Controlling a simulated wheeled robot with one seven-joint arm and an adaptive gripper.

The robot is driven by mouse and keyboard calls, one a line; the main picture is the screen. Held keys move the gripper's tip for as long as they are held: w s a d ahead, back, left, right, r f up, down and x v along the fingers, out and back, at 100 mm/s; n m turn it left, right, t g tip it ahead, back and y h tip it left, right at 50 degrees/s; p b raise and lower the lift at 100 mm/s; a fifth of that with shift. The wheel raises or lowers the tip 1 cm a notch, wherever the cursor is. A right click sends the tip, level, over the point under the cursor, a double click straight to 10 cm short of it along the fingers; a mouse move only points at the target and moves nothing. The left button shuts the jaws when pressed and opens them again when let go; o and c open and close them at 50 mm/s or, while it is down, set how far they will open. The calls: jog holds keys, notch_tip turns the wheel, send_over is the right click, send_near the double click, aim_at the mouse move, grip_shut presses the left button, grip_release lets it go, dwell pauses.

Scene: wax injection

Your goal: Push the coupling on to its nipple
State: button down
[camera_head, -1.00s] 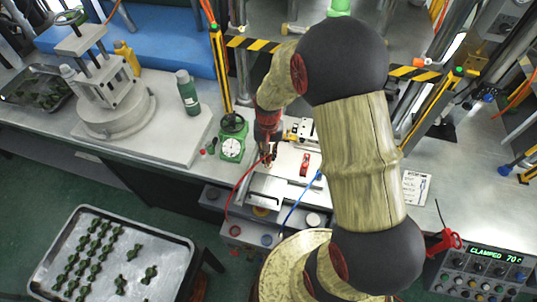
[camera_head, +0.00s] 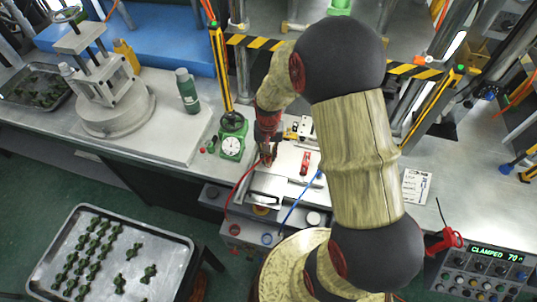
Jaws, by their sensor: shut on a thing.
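My arm reaches over the bench, and my gripper (camera_head: 267,159) points down at the left edge of the white plate on the machine. It is shut on the upper end of the red hose (camera_head: 239,186), where the coupling is. The coupling itself is small and mostly hidden by the fingers. The red hose curves down from the fingers to the front panel (camera_head: 247,232). The nipple cannot be made out, so I cannot tell whether the coupling touches it.
A blue hose (camera_head: 299,202) rises to the plate's right side, near a red clamp handle (camera_head: 305,163). The control box (camera_head: 484,270) display reads CLAMPED 70.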

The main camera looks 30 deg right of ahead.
jog(key=shift+f+b, duration=0.35)
jog(key=shift+f, duration=0.25)
jog(key=c, duration=1.6)
grip_release()
jog(key=shift+c, duration=0.2)
notch_tip(320, 180, up, 12)
